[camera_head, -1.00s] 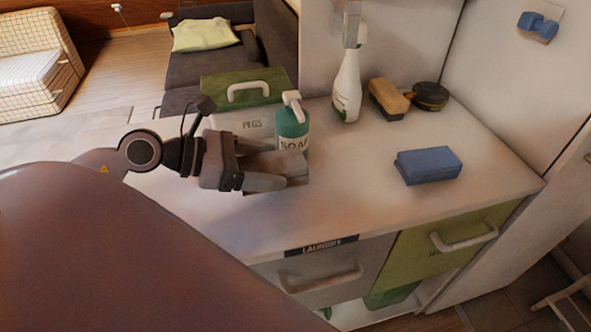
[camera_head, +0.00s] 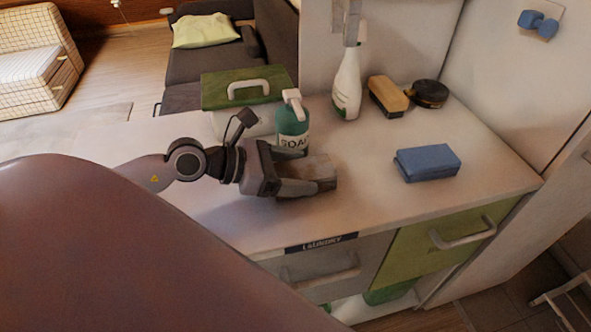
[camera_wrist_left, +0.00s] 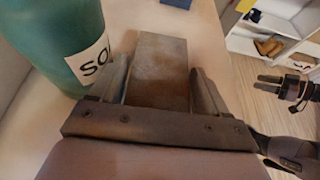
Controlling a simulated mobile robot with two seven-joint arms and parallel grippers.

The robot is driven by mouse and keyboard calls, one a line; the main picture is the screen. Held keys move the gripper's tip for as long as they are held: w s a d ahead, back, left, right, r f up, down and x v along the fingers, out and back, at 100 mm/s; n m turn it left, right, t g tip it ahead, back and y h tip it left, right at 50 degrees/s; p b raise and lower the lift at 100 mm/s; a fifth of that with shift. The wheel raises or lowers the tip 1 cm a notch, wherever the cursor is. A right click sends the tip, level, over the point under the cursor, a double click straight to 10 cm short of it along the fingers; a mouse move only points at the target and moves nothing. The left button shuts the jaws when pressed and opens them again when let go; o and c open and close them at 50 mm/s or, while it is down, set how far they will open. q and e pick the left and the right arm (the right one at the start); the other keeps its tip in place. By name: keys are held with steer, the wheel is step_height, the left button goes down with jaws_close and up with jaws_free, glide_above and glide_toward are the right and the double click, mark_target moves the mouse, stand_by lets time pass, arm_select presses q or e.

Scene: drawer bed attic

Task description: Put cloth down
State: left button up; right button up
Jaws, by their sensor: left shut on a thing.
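A folded, flat grey-brown cloth (camera_head: 318,168) is between the fingers of my left gripper (camera_head: 322,178), just above or on the white counter; I cannot tell if it touches. In the left wrist view the cloth (camera_wrist_left: 161,72) lies lengthwise between the two fingers (camera_wrist_left: 160,85), and the gripper is shut on it. The teal soap bottle (camera_head: 292,124) stands close behind the gripper; it also shows at the left of the left wrist view (camera_wrist_left: 62,38). My right gripper (camera_wrist_left: 268,88) shows small at the right of the left wrist view, its fingers apart and empty.
The counter (camera_head: 385,205) is bare in front and to the right. A blue sponge (camera_head: 428,163) lies at the right. A spray bottle (camera_head: 347,85), a brush (camera_head: 388,96) and a dark round tin (camera_head: 429,93) stand behind. A green-lidded box (camera_head: 247,88) is at the back left.

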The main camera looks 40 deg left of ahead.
arm_select(q)
steer(key=shift+f, duration=0.2)
steer(key=o, duration=0.8)
steer(key=shift+r, duration=0.1)
steer(key=shift+r, duration=0.15)
steer(key=shift+v, duration=6)
